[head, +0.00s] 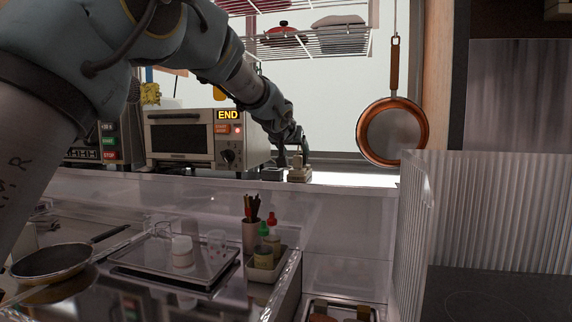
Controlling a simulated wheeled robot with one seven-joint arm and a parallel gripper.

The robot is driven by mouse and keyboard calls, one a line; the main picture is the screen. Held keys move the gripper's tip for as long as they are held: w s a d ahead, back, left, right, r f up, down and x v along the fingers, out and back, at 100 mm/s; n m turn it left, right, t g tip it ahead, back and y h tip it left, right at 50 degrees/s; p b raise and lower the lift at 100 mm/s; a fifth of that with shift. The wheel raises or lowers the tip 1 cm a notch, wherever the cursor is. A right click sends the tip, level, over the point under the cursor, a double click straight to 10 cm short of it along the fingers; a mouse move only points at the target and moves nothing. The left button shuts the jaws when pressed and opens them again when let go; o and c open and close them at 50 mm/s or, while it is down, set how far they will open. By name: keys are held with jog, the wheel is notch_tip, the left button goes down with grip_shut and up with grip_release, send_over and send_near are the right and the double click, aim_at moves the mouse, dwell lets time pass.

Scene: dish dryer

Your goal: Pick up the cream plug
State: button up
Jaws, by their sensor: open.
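A small cream block, which looks like the cream plug (299,174), stands on the pale ledge right of the dish dryer. Its upper part is close to my gripper (294,160), whose dark fingers point down at it. My gripper is open. It is too small in the picture to tell whether the fingers stand around the plug or only beside it, or whether they touch it.
The white dryer (195,137) with an END display stands left of my gripper. A copper pan (392,132) hangs to the right, and a wire rack (310,45) is above. Below the ledge are a tray (175,262), a frying pan (52,262) and a utensil cup (250,238).

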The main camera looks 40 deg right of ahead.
aim_at(300, 160)
jog(key=p+x, duration=0.1)
jog(key=x, duration=0.2)
jog(key=p+x, duration=0.1)
jog(key=x, duration=0.2)
jog(key=p+x, duration=0.1)
jog(key=x, duration=0.2)
jog(key=shift+a+f, duration=0.15)
jog(key=shift+f, duration=0.1)
jog(key=shift+s, duration=0.1)
grip_shut()
